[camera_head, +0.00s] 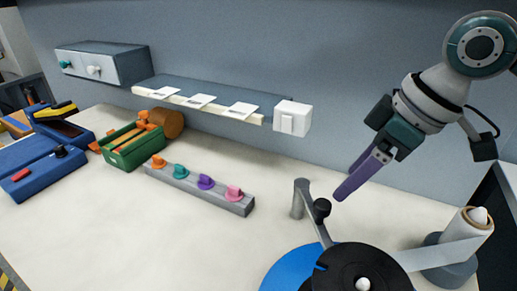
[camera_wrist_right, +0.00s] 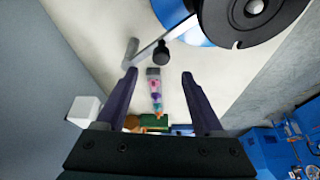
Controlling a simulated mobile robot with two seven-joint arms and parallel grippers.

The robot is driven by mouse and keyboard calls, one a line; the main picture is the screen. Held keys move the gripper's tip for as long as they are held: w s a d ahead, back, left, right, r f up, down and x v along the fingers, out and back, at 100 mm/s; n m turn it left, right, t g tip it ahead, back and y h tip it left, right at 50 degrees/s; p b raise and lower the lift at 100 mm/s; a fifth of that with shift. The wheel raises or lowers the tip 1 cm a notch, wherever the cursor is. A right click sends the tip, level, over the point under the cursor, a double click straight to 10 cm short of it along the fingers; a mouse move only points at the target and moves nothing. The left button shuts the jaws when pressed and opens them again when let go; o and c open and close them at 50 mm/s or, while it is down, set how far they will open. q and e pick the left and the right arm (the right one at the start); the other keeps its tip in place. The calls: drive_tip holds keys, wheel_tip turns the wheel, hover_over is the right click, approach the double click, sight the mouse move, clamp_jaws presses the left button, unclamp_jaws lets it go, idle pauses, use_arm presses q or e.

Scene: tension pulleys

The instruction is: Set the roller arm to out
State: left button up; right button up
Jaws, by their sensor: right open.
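The roller arm (camera_head: 321,231) is a thin grey bar with a grey upright roller (camera_head: 298,199) at its far end and a black knob (camera_head: 322,209) beside it. Its near end passes over a blue disc and up to a black disc (camera_head: 350,270). My right gripper (camera_head: 347,183) is open and empty, with purple fingers a little above and to the right of the knob. In the right wrist view, the knob (camera_wrist_right: 161,53) shows just beyond the gap between the fingertips (camera_wrist_right: 159,73), apart from them. My left gripper is out of view.
A spool (camera_head: 467,225) on a blue-grey base stands at the right, with a grey band running to the black disc. A grey rail (camera_head: 235,207) with coloured knobs lies left of the roller. A shelf (camera_head: 220,92) with a white box (camera_head: 292,117) runs along the wall. The table between is clear.

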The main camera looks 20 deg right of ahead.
sight(325, 204)
drive_tip(key=b+x, duration=0.1)
drive_tip(key=x, duration=0.7)
drive_tip(key=shift+s+a, duration=0.1)
drive_tip(key=shift+a, duration=0.05)
clamp_jaws()
idle(1.1)
